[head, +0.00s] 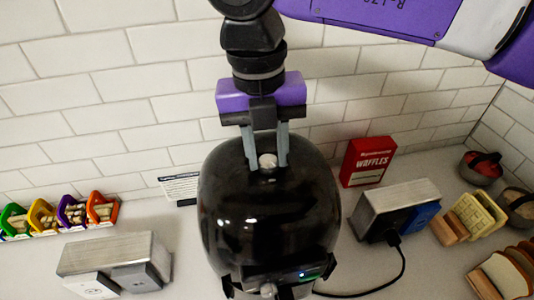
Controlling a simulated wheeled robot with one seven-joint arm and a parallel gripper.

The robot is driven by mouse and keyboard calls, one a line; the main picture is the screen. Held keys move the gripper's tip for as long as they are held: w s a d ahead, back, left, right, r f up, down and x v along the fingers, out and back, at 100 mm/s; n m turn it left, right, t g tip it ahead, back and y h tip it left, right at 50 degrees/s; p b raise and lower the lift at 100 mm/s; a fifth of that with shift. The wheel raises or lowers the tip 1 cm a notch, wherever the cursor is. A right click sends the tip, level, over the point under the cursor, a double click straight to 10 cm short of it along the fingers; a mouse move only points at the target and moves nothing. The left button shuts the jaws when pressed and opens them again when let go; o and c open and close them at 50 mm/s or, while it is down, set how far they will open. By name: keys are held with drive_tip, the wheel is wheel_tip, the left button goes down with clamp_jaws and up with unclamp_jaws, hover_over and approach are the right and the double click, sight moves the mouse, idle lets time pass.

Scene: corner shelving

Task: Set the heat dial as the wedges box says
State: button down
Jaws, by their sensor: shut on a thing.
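A large glossy black rounded appliance (268,220) stands in the middle of the counter in the head view. A small pale round knob (267,161) sits on its top. My gripper (266,163) points down from above, with one grey finger on each side of this knob, and is shut on it. No dial markings can be read. A red box (367,161) marked "WAFFLES" stands behind and to the right. No box marked wedges shows in this view.
Coloured holders (70,212) are at far left. A printed card (180,187) stands behind. Bread slices (505,272) and bowls (481,168) are at right.

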sight(264, 159)
drive_tip(key=m+b, duration=0.2)
drive_tip(key=shift+w+f+m+b, duration=0.1)
drive_tip(key=shift+f+m+b, duration=0.05)
drive_tip(key=shift+m+b, duration=1.05)
drive_tip(key=shift+m, duration=0.3)
drive_tip(key=shift+r, duration=0.2)
drive_tip(key=c, duration=1)
unclamp_jaws()
drive_tip(key=shift+c, duration=0.2)
drive_tip(key=r, duration=0.2)
drive_tip(key=r+b, duration=0.1)
drive_tip(key=r, duration=0.4)
drive_tip(key=shift+a+r, duration=0.25)
drive_tip(key=shift+r, duration=0.1)
